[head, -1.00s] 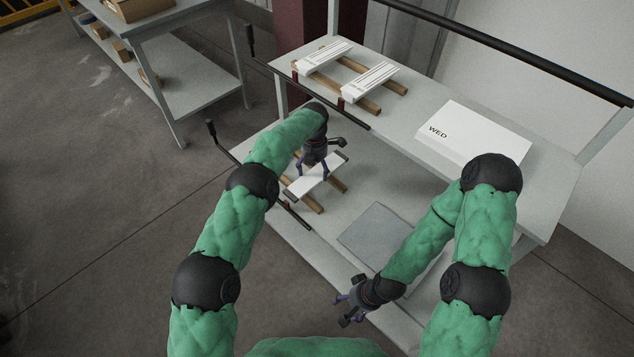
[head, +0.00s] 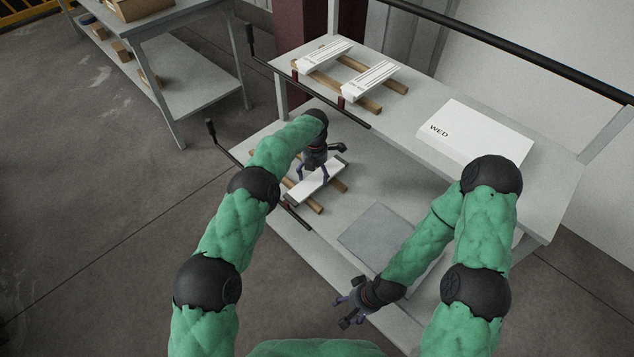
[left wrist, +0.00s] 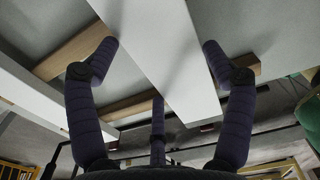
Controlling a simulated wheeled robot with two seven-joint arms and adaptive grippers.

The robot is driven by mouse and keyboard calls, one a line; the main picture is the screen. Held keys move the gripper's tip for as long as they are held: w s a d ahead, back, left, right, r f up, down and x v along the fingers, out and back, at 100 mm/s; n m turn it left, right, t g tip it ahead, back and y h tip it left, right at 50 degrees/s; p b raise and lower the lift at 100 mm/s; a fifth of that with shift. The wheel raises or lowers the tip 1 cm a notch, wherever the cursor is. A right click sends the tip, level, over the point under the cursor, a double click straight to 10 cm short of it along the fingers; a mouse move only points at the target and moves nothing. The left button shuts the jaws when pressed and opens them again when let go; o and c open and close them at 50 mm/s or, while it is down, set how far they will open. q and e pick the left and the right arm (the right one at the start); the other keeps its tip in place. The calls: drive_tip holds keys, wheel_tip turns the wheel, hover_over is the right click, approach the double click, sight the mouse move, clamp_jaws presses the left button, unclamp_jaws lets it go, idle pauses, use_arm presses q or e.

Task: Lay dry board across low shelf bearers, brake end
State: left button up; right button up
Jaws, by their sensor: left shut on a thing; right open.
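A white board (head: 300,190) is at the left end of the low shelf, over two wooden bearers (head: 340,185) that it crosses. My left gripper (head: 313,174) is shut on this board from above, near its middle. In the left wrist view the board (left wrist: 160,45) runs between my left gripper's fingers (left wrist: 158,58), with pieces of bearer (left wrist: 75,56) showing on both sides. I cannot tell whether the board touches the bearers. My right gripper (head: 345,303) is open and empty at the front, beyond the low shelf's near edge. A black brake lever (head: 211,128) stands at the shelf's left end.
The upper shelf (head: 405,118) holds two white boards (head: 370,82) on bearers and a white block marked WED (head: 475,133). Another black lever (head: 250,40) stands at its left end. A grey sheet (head: 378,235) lies on the low shelf. A second shelf unit (head: 200,80) stands back left.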

use_arm(q)
drive_tip(key=shift+f, duration=0.4)
idle(0.4)
drive_tip(key=o, duration=1.2)
drive_tip(key=shift+c, duration=0.2)
wheel_tip(320, 180, up, 12)
